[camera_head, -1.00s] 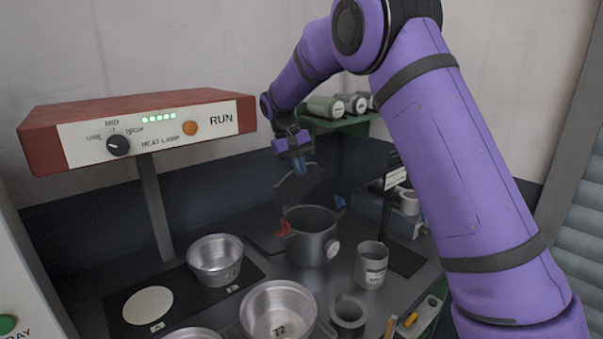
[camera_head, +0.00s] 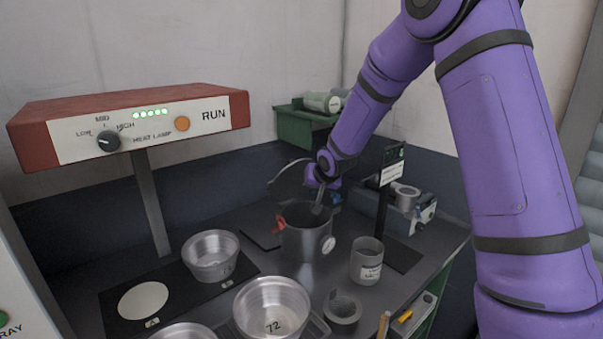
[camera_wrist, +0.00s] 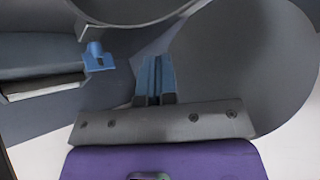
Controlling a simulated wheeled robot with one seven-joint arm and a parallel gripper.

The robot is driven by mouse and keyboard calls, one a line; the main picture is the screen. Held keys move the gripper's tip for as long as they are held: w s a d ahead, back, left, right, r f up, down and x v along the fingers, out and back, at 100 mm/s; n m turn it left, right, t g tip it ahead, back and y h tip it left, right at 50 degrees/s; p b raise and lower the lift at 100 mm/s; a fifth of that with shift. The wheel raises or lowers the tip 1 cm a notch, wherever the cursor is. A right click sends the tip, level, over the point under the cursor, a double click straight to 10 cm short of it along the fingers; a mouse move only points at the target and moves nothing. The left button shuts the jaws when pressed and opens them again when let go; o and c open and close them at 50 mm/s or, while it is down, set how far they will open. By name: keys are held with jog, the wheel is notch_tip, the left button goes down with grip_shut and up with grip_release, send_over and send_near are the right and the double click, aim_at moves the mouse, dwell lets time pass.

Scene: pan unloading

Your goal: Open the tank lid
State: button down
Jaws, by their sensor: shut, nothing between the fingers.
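The tank (camera_head: 306,240) is a dark grey pot with a red clamp (camera_head: 279,224) at its left rim and a dial on its front. Its round grey lid (camera_head: 286,181) stands tilted up behind the tank, and the mouth is uncovered. The lid's broad face fills the right of the wrist view (camera_wrist: 245,55). My gripper (camera_head: 318,207) is low at the rear right of the mouth, beside the lid. Its blue fingers (camera_wrist: 154,80) are together and empty in the wrist view. A blue clamp (camera_wrist: 97,58) shows left of them. I cannot tell whether the fingers touch the lid.
A metal pan (camera_head: 211,257) sits on the dark plate at left, and a larger pan (camera_head: 272,312) stands in front. A grey cup (camera_head: 367,262) is right of the tank. A sign post (camera_head: 386,205) rises close to my arm. The heat lamp (camera_head: 130,128) overhangs the left.

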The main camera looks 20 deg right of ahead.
notch_tip(320, 180, down, 2)
jog(key=t+y, duration=0.1)
jog(key=m+t+y, duration=0.7)
jog(key=m+t, duration=0.3)
jog(key=t, duration=0.2)
send_near(295, 166)
jog(key=x, duration=0.7)
jog(key=shift+w, duration=0.25)
jog(key=shift+w+r, duration=0.1)
